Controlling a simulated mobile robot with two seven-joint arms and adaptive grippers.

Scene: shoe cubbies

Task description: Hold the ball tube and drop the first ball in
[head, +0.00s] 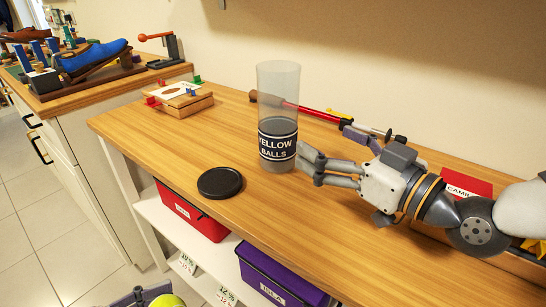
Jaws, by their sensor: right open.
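The ball tube (278,95) is a tall clear cylinder with a dark band reading "YELLOW BALLS". It stands upright on the wooden counter, and I see no ball in it. Its black round lid (220,182) lies on the counter in front. My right gripper (309,165) is open just right of the tube's lower part; I cannot tell whether the fingers touch it. A yellow ball (168,301) shows at the bottom edge, cut off by the frame. A small part of my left gripper (138,297) is beside it; whether it grips the ball is hidden.
A wooden box with coloured pegs (180,98) sits left of the tube. Long-handled tools (330,117) lie behind it near the wall. A red box (466,184) is at right. Red (190,212) and purple (279,279) bins sit in the cubbies below. A blue shoe (92,58) is at far left.

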